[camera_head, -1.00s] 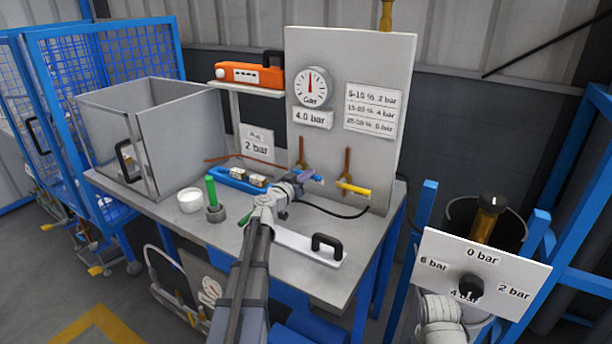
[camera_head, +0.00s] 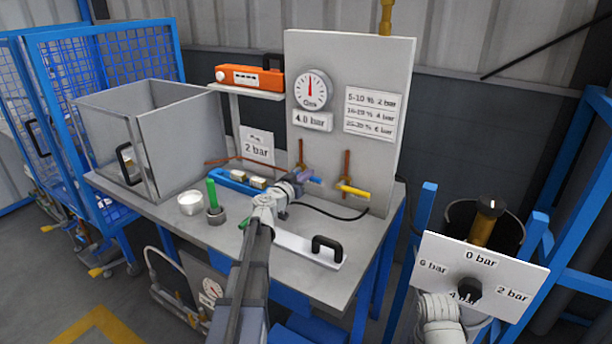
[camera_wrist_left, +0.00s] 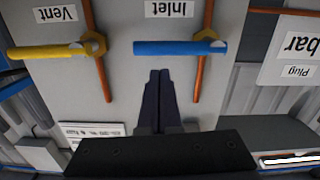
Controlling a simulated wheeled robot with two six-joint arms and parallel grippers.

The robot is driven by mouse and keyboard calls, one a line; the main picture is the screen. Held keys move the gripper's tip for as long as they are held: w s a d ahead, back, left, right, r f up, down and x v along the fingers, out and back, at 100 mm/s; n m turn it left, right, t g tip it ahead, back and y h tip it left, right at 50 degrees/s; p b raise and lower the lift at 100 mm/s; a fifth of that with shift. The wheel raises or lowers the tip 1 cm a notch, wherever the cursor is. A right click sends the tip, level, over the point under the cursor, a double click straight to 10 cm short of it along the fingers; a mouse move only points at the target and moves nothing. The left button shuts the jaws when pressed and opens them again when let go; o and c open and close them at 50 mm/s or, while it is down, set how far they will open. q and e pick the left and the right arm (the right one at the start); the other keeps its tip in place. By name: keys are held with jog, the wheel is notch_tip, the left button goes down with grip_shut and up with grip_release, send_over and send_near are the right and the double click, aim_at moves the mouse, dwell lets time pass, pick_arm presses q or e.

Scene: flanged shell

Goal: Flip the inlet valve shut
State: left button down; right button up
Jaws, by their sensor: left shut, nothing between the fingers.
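The inlet valve has a blue handle (camera_wrist_left: 180,47) under the "Inlet" label (camera_wrist_left: 172,8) in the upside-down left wrist view. The handle lies crosswise to its copper pipe. In the head view the blue handle (camera_head: 315,181) is partly hidden by my left gripper (camera_head: 304,176). That gripper is shut and empty. In the left wrist view its dark fingertips (camera_wrist_left: 160,76) point at the handle's free half, with a small gap in the picture; contact is not clear. The right arm shows low at the right; its gripper is not visible.
The yellow vent handle (camera_head: 354,190) is beside the inlet, also crosswise to its pipe (camera_wrist_left: 103,80). The gauge (camera_head: 311,88) is above on the panel. An orange device (camera_head: 250,76) sits on a shelf. A white plate with a black handle (camera_head: 327,245) lies at the bench front.

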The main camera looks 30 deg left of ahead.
pick_arm(q)
jog(key=s+r+p, duration=0.2)
jog(key=s+r, duration=0.1)
jog(key=s, duration=0.7)
jog(key=shift+s+a, duration=0.25)
jog(key=shift+a, duration=0.15)
jog(key=s+d+f+m+g+h+p, duration=0.2)
jog(key=s+d+f+g, duration=0.1)
jog(key=d, duration=0.7)
jog(key=s+d+f+m+g+h+p, duration=0.1)
jog(key=s+d+f+g+h, duration=0.2)
jog(key=d, duration=0.7)
jog(key=s+d+f+m+g+h+p, duration=0.1)
jog(key=s+d+f+m+g+p, duration=0.2)
jog(key=d, duration=0.7)
jog(key=s+d+f+n+g+y+p, duration=0.1)
jog(key=s+g+y, duration=0.3)
jog(key=s, duration=0.4)
jog(key=s+d+f+n+g+y+p, duration=0.1)
jog(key=s+d+f+g+y, duration=0.1)
jog(key=s, duration=0.6)
jog(key=shift+s+d+f+g+y, duration=0.3)
jog(key=shift+f+g+y, duration=0.3)
jog(key=shift+g+y, duration=0.85)
